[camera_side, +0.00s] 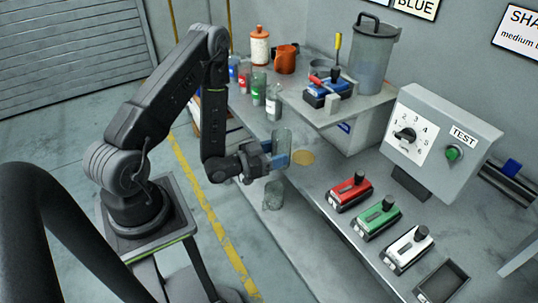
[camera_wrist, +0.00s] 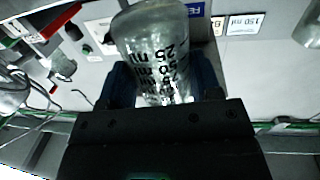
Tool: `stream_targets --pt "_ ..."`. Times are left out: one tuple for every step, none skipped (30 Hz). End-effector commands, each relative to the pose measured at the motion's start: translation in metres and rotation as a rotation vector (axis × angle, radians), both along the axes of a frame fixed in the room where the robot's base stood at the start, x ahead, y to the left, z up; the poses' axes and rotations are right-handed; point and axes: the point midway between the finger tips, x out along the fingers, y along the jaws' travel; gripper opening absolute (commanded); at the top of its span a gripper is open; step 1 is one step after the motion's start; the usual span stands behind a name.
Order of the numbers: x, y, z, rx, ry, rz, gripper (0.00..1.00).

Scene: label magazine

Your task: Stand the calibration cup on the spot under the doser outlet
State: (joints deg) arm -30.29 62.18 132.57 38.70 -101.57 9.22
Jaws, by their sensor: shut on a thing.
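My gripper (camera_side: 276,160) is shut on the calibration cup (camera_side: 283,140), a clear cup. In the wrist view the cup (camera_wrist: 155,42) shows dark printed graduations between the two fingers. In the side view the cup is upright, just left of the tan round spot (camera_side: 304,157) on the bench. I cannot tell whether its base touches the bench. The doser, a clear lidded hopper (camera_side: 372,58), stands on the raised shelf above and behind the spot. Its outlet cannot be made out.
Another clear vessel (camera_side: 273,194) is below my gripper. The raised shelf (camera_side: 350,112) overhangs near the spot. Red (camera_side: 349,190), green (camera_side: 376,217) and white (camera_side: 408,246) switch units line the bench at right. Several bottles stand behind, near an orange mug (camera_side: 286,60).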

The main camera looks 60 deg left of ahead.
Motion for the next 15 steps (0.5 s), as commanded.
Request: stream_targets --pt "0.005 0.000 0.001 0.001 -0.003 -0.001 0.35" --pt "0.007 0.000 0.001 0.001 -0.003 0.000 0.35" --pt "0.010 0.000 0.001 0.001 -0.003 0.000 0.35" --pt "0.012 0.000 0.001 0.001 -0.003 -0.001 0.35" --pt "0.014 0.000 0.000 0.001 -0.002 -0.001 0.35" --pt "0.017 0.000 0.000 0.001 -0.002 -0.001 0.35" --pt "0.020 0.000 0.000 0.001 -0.003 -0.001 0.35" --pt "0.022 0.000 0.000 0.001 -0.003 0.000 0.35" --pt "0.025 0.000 0.000 0.001 -0.002 0.000 0.35" --pt "0.027 0.000 0.000 0.001 -0.001 -0.001 0.35" --pt "0.029 0.000 0.000 0.001 -0.002 -0.001 0.35" --pt "0.033 0.000 0.000 0.001 -0.003 -0.001 0.35" --pt "0.035 0.000 0.000 0.000 -0.003 -0.001 0.35" --pt "0.037 0.000 0.000 0.000 -0.003 0.000 0.35" --pt "0.040 0.000 0.000 0.000 -0.002 0.000 0.35"
